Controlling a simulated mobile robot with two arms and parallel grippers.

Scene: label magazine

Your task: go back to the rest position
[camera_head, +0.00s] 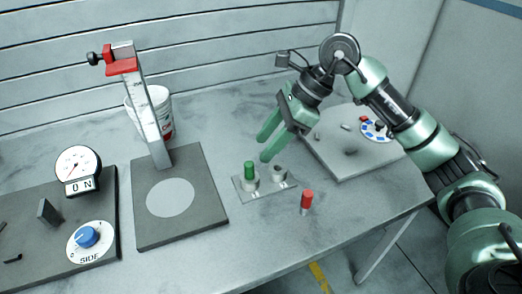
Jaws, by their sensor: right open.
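My right gripper (268,140) comes in from the right and hangs over the table, its two green fingers apart and nothing between them. Below its fingertips is a small grey plate (243,194) with a green-topped peg (250,170) standing in one holder. A second holder (279,173) on the plate shows no coloured top. A red-topped peg (306,200) stands on the table to the right of the plate, near the front edge. My left gripper is not in view.
A grey board with a white disc (170,198) carries a tall post with a red clamp (122,67); a white bucket (164,100) is behind. A gauge (78,166) and blue knob (87,237) are at left. A board with a dial (374,129) lies at right.

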